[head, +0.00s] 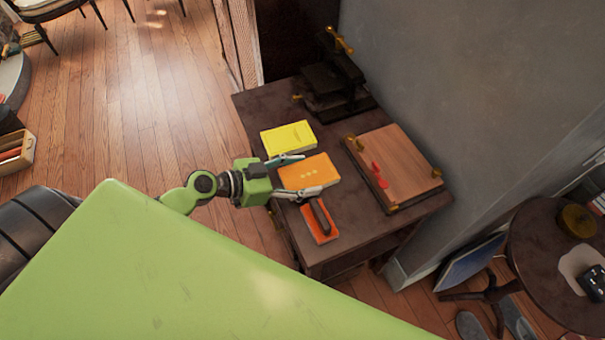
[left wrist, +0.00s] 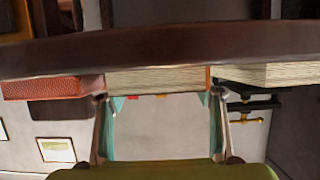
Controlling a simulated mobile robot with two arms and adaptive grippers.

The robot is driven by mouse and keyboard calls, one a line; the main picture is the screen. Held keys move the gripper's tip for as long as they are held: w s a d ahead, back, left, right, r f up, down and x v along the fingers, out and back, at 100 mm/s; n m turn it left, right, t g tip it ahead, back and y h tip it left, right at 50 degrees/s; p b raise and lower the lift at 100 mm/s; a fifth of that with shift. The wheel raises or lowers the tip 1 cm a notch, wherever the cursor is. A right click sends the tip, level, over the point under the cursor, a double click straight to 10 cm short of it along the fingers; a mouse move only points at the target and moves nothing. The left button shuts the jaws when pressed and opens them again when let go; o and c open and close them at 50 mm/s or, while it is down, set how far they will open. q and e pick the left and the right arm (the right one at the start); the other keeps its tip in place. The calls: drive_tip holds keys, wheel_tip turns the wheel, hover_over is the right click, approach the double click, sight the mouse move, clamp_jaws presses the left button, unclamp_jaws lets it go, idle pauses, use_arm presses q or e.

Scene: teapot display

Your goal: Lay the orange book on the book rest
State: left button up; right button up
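The orange book (head: 310,172) lies flat on the dark side table between a yellow book and an orange-red tray. In the left wrist view its page edge (left wrist: 155,80) shows between my fingertips. My left gripper (head: 294,175) is open, with one finger along each side of the orange book; I cannot tell whether the pads touch it. The left gripper (left wrist: 160,98) also shows in the left wrist view. A slanted wooden board (head: 405,160) with brass knobs and red clips, apparently the book rest, stands right of the book and is empty. My right gripper is not in view.
The yellow book (head: 288,137) lies close behind the orange one. A black press (head: 335,80) with brass handles stands at the table's back. A round table (head: 535,245) is at right.

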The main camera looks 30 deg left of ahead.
use_arm(q)
drive_tip(key=o, duration=0.3)
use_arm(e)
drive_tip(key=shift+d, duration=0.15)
use_arm(q)
drive_tip(key=shift+r, duration=0.1)
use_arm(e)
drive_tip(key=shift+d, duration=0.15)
